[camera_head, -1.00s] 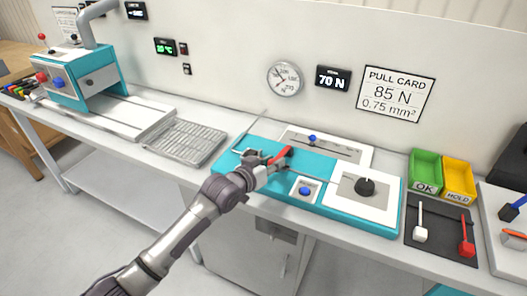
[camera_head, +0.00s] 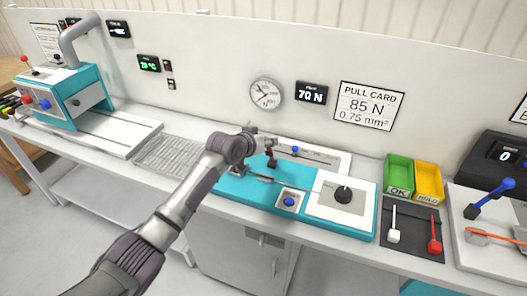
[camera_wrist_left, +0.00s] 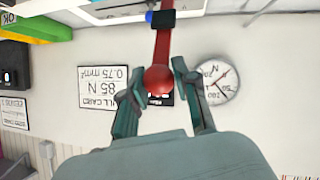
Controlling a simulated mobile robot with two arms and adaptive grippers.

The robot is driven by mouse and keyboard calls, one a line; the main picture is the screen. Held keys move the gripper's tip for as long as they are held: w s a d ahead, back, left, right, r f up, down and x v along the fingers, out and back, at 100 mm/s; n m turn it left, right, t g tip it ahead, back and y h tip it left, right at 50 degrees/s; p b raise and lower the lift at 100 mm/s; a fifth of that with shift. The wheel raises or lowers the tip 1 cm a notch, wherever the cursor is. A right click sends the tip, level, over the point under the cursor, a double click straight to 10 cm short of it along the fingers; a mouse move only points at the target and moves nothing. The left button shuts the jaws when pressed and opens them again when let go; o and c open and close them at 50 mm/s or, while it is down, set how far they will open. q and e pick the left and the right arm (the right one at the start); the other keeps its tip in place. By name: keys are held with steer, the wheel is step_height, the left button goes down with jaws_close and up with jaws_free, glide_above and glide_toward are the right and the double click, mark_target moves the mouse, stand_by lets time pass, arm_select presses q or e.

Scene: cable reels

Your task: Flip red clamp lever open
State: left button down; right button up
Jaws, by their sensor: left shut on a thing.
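The red clamp lever (camera_head: 271,158) stands roughly upright on the teal test fixture (camera_head: 235,187) in the head view. My left gripper (camera_head: 268,141) is at the top of the lever, with its arm coming in from the left. In the left wrist view, which is upside down, the lever's round red knob (camera_wrist_left: 158,80) sits between the two fingers of my left gripper (camera_wrist_left: 158,76). The gripper is shut on the knob. The wrist partly hides the fingers in the head view. My right gripper is not in view.
Green (camera_head: 398,176) and yellow (camera_head: 428,183) bins stand to the right, near a dark panel with white and red levers (camera_head: 410,238). A slotted tray (camera_head: 165,156) lies left.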

arm_select(q)
steer(key=shift+w+d+r, duration=0.2)
steer(key=shift+w, duration=0.35)
steer(key=shift+w+d+r, duration=0.15)
steer(key=shift+w+d, duration=0.05)
steer(key=shift+w, duration=0.35)
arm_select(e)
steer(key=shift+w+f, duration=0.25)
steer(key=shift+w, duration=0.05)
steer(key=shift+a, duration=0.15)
arm_select(q)
steer(key=c, duration=1.1)
jaws_free()
steer(key=shift+f, duration=0.1)
steer(key=shift+o, duration=1.2)
steer(key=shift+w+d+f, duration=0.1)
steer(key=shift+w, duration=0.1)
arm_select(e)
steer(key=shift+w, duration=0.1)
arm_select(q)
steer(key=shift+s, duration=0.15)
steer(key=v, duration=1.2)
